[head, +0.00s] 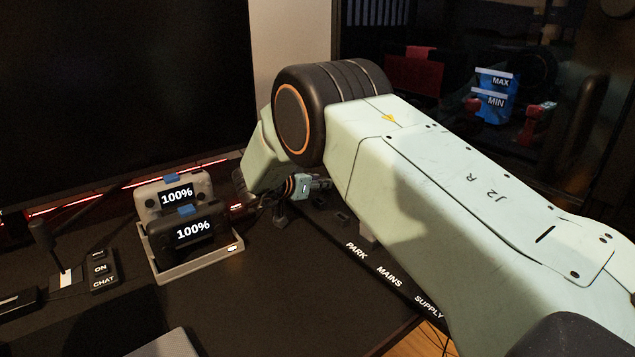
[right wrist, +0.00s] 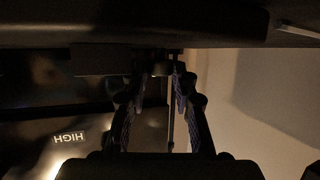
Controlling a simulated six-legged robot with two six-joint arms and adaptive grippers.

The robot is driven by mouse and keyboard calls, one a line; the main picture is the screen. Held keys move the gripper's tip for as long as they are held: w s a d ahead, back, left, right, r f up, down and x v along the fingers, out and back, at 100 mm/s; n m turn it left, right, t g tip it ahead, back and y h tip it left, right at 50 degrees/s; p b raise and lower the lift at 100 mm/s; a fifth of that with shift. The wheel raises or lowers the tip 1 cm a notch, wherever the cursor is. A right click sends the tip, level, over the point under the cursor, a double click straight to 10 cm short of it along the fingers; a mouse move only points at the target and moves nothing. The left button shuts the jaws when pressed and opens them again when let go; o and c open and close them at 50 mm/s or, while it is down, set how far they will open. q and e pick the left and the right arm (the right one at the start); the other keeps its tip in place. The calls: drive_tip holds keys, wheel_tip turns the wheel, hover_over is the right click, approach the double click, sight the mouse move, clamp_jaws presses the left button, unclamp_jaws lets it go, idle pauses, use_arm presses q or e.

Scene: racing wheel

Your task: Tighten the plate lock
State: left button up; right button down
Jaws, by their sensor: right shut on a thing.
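My right arm crosses the head view from the lower right. The picture is too dark to tell for sure that this part is the plate lock. My left gripper is not in view.
Two controllers reading 100% (head: 193,232) sit in a grey dock (head: 205,263) left of my gripper. A black panel marked PARK, MAINS, SUPPLY (head: 390,282) lies below my arm. A large dark screen (head: 120,90) stands at left. Blue MAX/MIN container (head: 495,107) stands behind at right.

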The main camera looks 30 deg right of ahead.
drive_tip(key=shift+w+m+g+h, duration=0.2)
drive_tip(key=shift+m+g+h, duration=0.1)
drive_tip(key=shift+m+g, duration=0.4)
drive_tip(key=c, duration=1.1)
unclamp_jaws()
drive_tip(key=shift+o, duration=0.2)
drive_tip(key=shift+a, duration=0.1)
drive_tip(key=v, duration=0.7)
drive_tip(key=shift+a+r, duration=0.15)
drive_tip(key=shift+a, duration=0.05)
